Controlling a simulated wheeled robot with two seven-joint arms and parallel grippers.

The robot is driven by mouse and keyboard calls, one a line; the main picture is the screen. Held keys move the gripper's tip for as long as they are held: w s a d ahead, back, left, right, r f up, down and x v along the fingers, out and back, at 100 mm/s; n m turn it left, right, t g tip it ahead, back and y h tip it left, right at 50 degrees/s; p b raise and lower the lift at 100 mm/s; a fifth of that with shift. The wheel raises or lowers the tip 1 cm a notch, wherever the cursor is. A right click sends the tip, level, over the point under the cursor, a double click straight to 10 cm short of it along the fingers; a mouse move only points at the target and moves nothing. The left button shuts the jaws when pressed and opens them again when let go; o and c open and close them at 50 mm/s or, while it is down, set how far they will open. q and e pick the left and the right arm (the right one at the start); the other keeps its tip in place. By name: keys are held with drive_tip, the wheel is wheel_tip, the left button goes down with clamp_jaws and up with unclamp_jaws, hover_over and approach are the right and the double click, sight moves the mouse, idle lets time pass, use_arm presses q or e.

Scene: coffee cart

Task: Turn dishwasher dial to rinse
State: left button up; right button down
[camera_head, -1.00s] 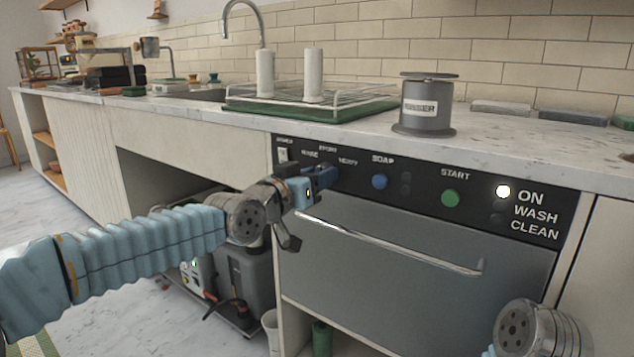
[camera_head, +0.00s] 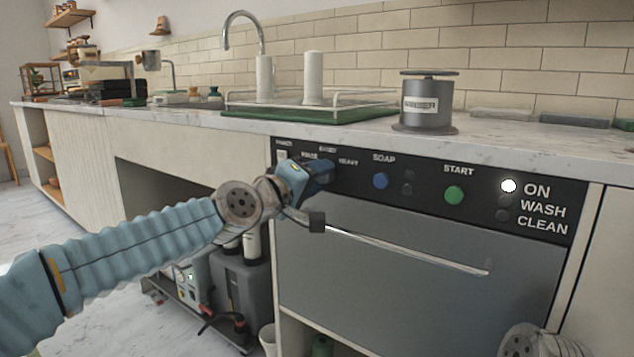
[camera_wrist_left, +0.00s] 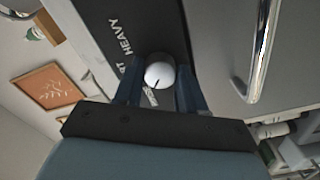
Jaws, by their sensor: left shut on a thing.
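The dishwasher dial (camera_wrist_left: 160,74) is a round, pale knob with a short dark line on its face, in the left wrist view. My left gripper (camera_wrist_left: 157,92) is shut on it, one dark blue finger on each side. The line points toward the lower left, near a small white label too blurred to read. "HEAVY" and the end of another word show on the panel. In the head view my left gripper (camera_head: 322,174) is at the panel's left end, just below the RINSE and HEAVY labels, and hides the dial. My right gripper is out of view.
The dishwasher door handle (camera_head: 410,252) runs below the panel. A grey canister (camera_head: 428,108) stands on the counter above.

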use_arm(q)
drive_tip(key=shift+f+n, duration=0.15)
drive_tip(key=shift+n, duration=0.65)
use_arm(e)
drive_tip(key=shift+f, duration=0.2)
use_arm(q)
drive_tip(key=o, duration=1.1)
drive_tip(key=shift+c, duration=0.2)
